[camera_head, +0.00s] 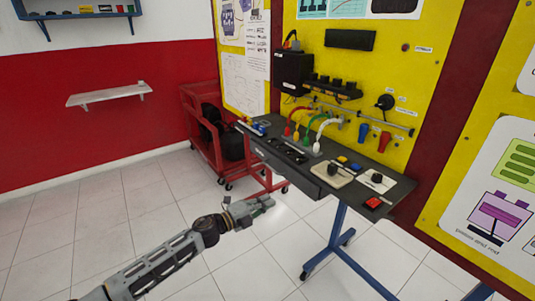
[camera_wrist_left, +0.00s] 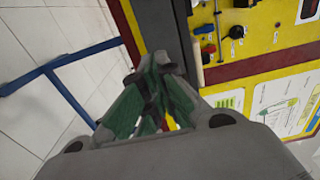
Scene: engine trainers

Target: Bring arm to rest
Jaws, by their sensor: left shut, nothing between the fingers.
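My left arm comes in from the bottom left in the head view. Its gripper (camera_head: 262,203) is held out over the tiled floor, in front of the table's left part and apart from it. In the left wrist view the fingers (camera_wrist_left: 155,75) with green inner pads are together at the tips, with nothing held. My right arm and gripper do not show in either view.
A dark table (camera_head: 310,180) on blue legs carries cables, small boards and a red button (camera_head: 373,202). Behind it is a yellow trainer panel (camera_head: 395,65). A red wheeled frame (camera_head: 195,125) stands left of the table. The tiled floor (camera_head: 100,200) at left is free.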

